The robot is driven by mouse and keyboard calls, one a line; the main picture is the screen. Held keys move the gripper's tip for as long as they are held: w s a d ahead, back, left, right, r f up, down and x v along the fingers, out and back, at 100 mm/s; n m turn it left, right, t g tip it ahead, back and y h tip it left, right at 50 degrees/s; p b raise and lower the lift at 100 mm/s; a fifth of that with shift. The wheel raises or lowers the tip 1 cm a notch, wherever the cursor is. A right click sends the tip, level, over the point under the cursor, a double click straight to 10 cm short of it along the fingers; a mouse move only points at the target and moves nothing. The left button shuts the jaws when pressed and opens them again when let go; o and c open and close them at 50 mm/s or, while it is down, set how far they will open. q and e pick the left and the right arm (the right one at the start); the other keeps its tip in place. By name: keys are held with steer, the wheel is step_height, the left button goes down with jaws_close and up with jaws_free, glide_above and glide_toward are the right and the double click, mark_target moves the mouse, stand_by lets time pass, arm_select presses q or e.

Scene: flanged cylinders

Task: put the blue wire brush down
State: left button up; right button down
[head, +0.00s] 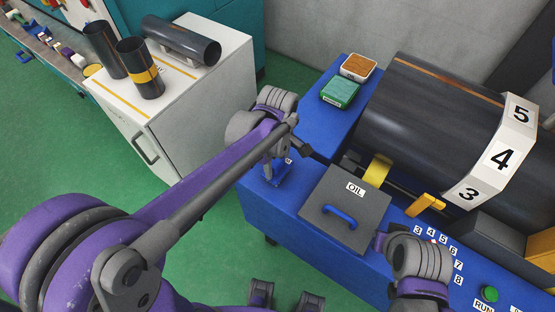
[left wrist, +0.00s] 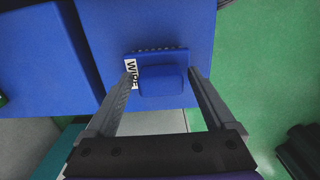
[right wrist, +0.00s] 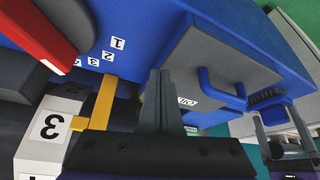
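The blue wire brush (left wrist: 162,80) lies on the blue bench top, with a white label partly reading "WIRE" beside its block-shaped handle. It also shows in the head view (head: 280,174), partly covered by my left arm. My left gripper (left wrist: 160,82) is open, with its fingers on either side of the brush and gaps visible beside the handle. My right gripper (right wrist: 158,75) has its fingers together with nothing visible between them. It is beside the grey OIL lid in the head view (head: 380,241).
The grey OIL lid (head: 345,211) has a blue handle. A yellow lever (head: 425,204) and a large dark cylinder (head: 425,120) with a numbered flange stand to the right. A green box (head: 340,93) sits behind. A white cabinet (head: 215,75) at left carries dark cylinders.

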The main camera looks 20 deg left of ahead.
mark_target(277, 161)
arm_select(q)
steer(key=shift+w, duration=0.1)
steer(key=shift+r, duration=0.45)
arm_select(e)
steer(key=shift+r, duration=0.2)
arm_select(q)
step_height(277, 161, up, 11)
steer(key=p, duration=0.1)
arm_select(e)
steer(key=shift+w+r, duration=0.3)
steer(key=shift+r, duration=0.3)
arm_select(q)
steer(key=s+a+f+m+t, duration=0.2)
steer(key=s+f+m, duration=0.1)
steer(key=s+m, duration=0.1)
steer(key=s+a+f+m+t, duration=0.1)
steer(key=s+a+f+m, duration=0.1)
steer(key=s+m, duration=0.3)
steer(key=s+a+f+m+t, duration=0.2)
steer(key=s+f+m, duration=0.2)
steer(key=m, duration=0.1)
steer(key=shift+s+a+f+t, duration=0.15)
steer(key=shift+a+t, duration=0.15)
